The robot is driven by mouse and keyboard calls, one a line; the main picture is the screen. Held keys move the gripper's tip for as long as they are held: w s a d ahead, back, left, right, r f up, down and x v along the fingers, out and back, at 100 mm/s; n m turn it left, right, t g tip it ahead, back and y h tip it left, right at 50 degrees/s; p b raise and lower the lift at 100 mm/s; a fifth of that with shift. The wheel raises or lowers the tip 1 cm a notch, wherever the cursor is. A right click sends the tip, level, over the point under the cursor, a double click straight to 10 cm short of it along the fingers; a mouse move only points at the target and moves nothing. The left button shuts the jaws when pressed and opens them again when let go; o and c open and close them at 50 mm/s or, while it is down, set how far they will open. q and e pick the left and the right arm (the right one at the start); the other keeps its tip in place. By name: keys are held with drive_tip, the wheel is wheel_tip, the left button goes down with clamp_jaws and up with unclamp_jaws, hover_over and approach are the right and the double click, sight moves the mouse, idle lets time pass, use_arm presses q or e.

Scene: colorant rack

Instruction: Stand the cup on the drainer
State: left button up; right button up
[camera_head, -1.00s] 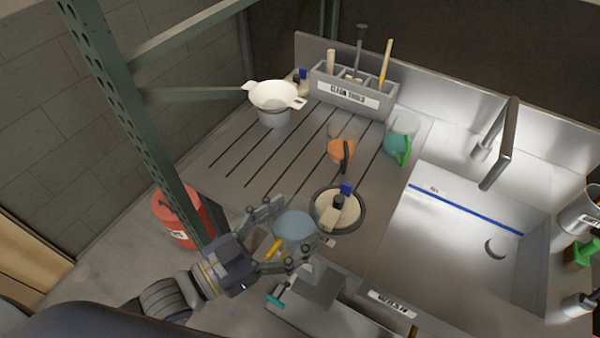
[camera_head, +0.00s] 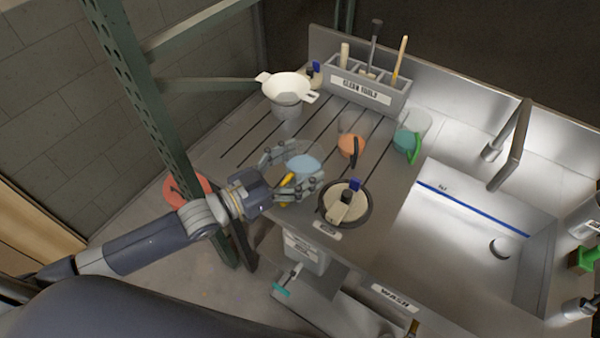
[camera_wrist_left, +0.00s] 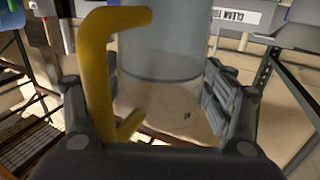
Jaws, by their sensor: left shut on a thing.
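The cup (camera_head: 303,164) is see-through and bluish, with a yellow handle (camera_head: 287,178). My left gripper (camera_head: 298,170) is shut around its body, one finger on each side. In the left wrist view the cup (camera_wrist_left: 165,75) fills the space between the fingers, with the handle (camera_wrist_left: 97,75) at the left. The cup looks about upright. It is over the front part of the grooved drainer (camera_head: 242,138); I cannot tell whether its base touches. My right gripper is not in view.
An orange cup (camera_head: 350,146) and a teal cup with a green handle (camera_head: 406,141) stand behind and right. A white strainer on a pot (camera_head: 287,88) and tool caddy (camera_head: 368,91) stand behind. A green post (camera_head: 150,120) rises left.

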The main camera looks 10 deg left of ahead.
use_arm(q)
wheel_tip(320, 180, down, 3)
drive_tip(key=shift+f, duration=0.1)
drive_tip(key=shift+f, duration=0.1)
drive_tip(key=shift+f, duration=0.15)
drive_tip(key=o, duration=1.3)
drive_tip(key=shift+s, duration=0.1)
